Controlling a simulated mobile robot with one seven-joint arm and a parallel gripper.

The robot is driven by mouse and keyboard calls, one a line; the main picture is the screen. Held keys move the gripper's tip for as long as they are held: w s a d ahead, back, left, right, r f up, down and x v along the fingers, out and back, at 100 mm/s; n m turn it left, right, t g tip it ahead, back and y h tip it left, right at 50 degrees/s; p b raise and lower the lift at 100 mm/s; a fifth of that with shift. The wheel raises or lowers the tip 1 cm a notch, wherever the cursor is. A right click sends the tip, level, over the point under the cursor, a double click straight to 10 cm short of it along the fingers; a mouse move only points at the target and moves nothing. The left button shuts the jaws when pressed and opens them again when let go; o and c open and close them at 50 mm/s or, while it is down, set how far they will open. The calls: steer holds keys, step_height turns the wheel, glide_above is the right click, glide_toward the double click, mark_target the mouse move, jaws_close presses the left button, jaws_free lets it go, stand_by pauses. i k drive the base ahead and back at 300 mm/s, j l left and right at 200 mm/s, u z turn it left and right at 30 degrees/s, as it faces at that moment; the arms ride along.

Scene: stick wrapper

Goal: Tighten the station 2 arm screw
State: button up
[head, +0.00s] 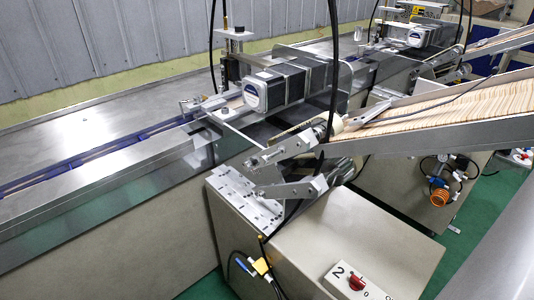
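Station 2 is marked by a white control box (357,281) with a large "2" and a red rotary knob (356,283), at the bottom of the head view. Above it, two metal arms stick out to the left from the stick feeder: an upper arm (283,151) and a lower arm (292,188). Small fittings show at their ends, but I cannot tell which one is the arm screw or how tight it is. My gripper is not in view.
A sloping chute (440,112) full of wooden sticks rises to the right. A black motor (290,84) sits above the blue conveyor (95,153). Black cables hang in front of the station. Some green floor (465,215) shows at the right.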

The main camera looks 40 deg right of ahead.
mark_target(248, 165)
steer(key=k+z, duration=0.2)
steer(key=z, duration=0.2)
steer(key=k+z, duration=0.15)
steer(key=z, duration=0.25)
steer(key=k+l+z, duration=0.15)
steer(key=z, duration=0.3)
